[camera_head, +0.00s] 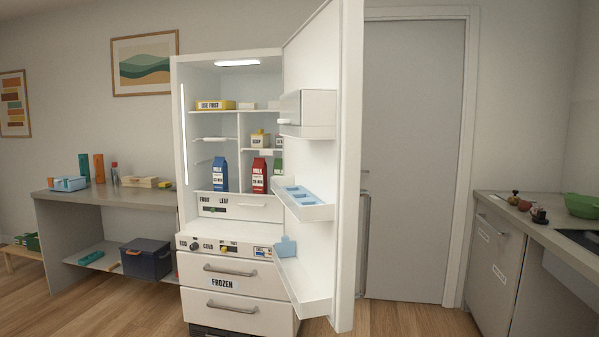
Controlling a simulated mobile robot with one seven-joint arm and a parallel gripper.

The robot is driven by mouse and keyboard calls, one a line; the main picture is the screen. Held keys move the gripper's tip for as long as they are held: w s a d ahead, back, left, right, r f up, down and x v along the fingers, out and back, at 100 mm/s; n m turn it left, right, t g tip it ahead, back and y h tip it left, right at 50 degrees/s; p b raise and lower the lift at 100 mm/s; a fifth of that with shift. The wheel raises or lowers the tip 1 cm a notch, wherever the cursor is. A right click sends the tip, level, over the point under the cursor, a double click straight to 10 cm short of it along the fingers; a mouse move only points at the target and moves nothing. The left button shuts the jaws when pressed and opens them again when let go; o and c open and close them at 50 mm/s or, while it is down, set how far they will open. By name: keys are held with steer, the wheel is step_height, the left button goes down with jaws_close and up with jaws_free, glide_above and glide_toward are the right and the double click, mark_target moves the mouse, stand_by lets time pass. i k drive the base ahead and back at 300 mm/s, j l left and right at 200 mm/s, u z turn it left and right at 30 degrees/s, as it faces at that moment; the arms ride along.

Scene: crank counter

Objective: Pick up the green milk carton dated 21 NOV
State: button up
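A green carton (278,166) shows as a narrow strip on the fridge's middle shelf, at the right end of the milk row. The open door hides most of it, and I cannot read any date on it. A red milk carton (259,176) stands upright to its left. A blue milk carton (220,174) stands upright further left. The small dates on these two are too blurred to read surely. My gripper is not in view.
The fridge door (322,150) stands open toward me on the right, with bins on its inner face. A yellow USE FIRST tray (215,105) is on the top shelf. A side bench (140,196) stands left; a counter (560,235) stands right. Wooden floor is clear beside the fridge.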

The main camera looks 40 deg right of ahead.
mark_target(278, 167)
steer(key=i+l, duration=0.1)
steer(key=l, duration=0.35)
steer(key=i+l+z, duration=0.1)
steer(key=l, duration=0.35)
steer(key=i+l, duration=0.1)
steer(key=l, duration=0.35)
steer(key=i+l+z, duration=0.1)
steer(key=l, duration=0.35)
steer(key=i+l, duration=0.1)
steer(key=l, duration=0.35)
steer(key=i+l, duration=0.15)
steer(key=l, duration=0.3)
steer(key=i+l+z, duration=0.1)
steer(key=l, duration=0.35)
steer(key=i+l, duration=0.15)
steer(key=l, duration=0.25)
steer(key=j+z, duration=0.45)
steer(key=j, duration=1.25)
steer(key=j+z, duration=0.3)
steer(key=j, duration=0.7)
steer(key=i+j+z, duration=0.1)
steer(key=j, duration=0.2)
steer(key=i+j+z, duration=0.2)
steer(key=j, duration=0.4)
steer(key=i, duration=0.1)
